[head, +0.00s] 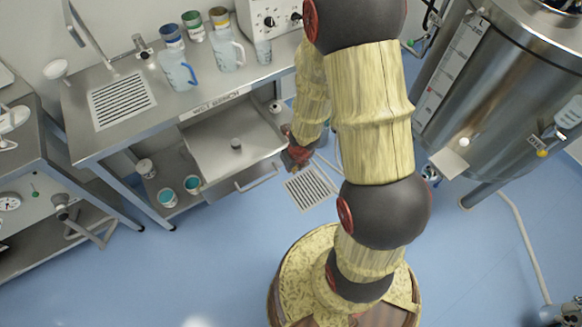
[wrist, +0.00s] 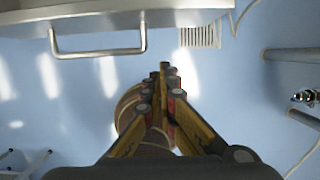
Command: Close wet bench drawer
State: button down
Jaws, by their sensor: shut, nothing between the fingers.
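The wet bench drawer (head: 215,150) is a steel tray pulled out from under the bench in the head view, with a small round knob-like item inside. Its bar handle (head: 258,178) is on the front; the handle also shows in the wrist view (wrist: 98,52), at the upper left below the drawer's edge. My gripper (head: 292,160) is by the right front corner of the drawer in the head view; whether it touches is unclear. In the wrist view my gripper (wrist: 163,70) has its fingers together and empty, to the right of the handle and apart from it.
The wet bench (head: 180,103) carries jugs (head: 228,50), cans and a faucet. Teal-topped cups (head: 167,197) stand on its lower shelf. A floor grate (head: 310,187) lies right of the drawer. A large steel tank (head: 500,90) is on the right. Blue floor in front is clear.

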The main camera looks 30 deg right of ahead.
jog(key=w+f+b, duration=0.1)
jog(key=w+f, duration=0.4)
jog(key=shift+w+f+b, duration=0.25)
jog(key=shift+f+b, duration=0.1)
jog(key=shift+f, duration=0.05)
dwell(0.4)
